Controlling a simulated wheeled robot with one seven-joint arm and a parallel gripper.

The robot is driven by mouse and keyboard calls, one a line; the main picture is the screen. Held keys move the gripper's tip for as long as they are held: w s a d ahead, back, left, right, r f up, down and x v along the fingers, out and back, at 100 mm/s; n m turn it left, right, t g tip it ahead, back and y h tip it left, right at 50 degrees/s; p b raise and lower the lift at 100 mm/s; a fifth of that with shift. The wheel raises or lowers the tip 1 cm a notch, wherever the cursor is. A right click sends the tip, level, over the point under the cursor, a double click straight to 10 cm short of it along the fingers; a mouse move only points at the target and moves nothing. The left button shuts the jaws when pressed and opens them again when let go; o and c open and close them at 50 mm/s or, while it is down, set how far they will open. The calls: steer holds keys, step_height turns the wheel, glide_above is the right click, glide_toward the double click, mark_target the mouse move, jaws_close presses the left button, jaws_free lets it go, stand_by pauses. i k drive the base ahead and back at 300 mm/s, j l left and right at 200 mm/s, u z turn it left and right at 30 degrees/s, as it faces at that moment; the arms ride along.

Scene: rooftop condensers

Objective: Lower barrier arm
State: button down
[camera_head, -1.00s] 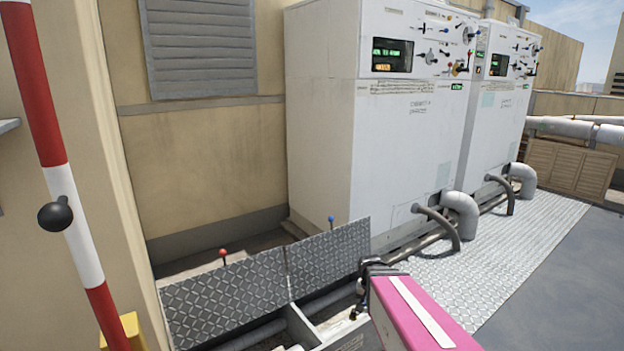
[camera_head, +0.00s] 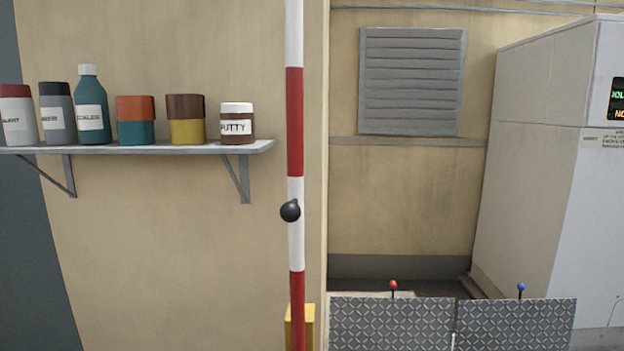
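The barrier arm (camera_head: 295,120) is a red and white striped pole standing upright near the middle of the camera_head view. A black ball knob (camera_head: 290,211) sticks out from a white band of it. A yellow post (camera_head: 309,325) shows at the pole's foot, cut off by the bottom edge. My gripper is not in this view.
A wall shelf (camera_head: 150,149) at the left holds several jars and bottles, among them a putty jar (camera_head: 237,123). Raised diamond-plate hatches (camera_head: 390,325) stand at the bottom right, with a red-knobbed lever (camera_head: 393,285) and a blue-knobbed lever (camera_head: 521,288) behind. A white cabinet (camera_head: 545,160) stands at the right.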

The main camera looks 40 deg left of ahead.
mark_target(291, 212)
steer(key=l+u, duration=0.15)
steer(key=u, duration=0.35)
steer(key=k+l+u, duration=0.1)
steer(key=u, duration=2.05)
steer(key=k+j, duration=0.05)
steer(key=j, duration=0.05)
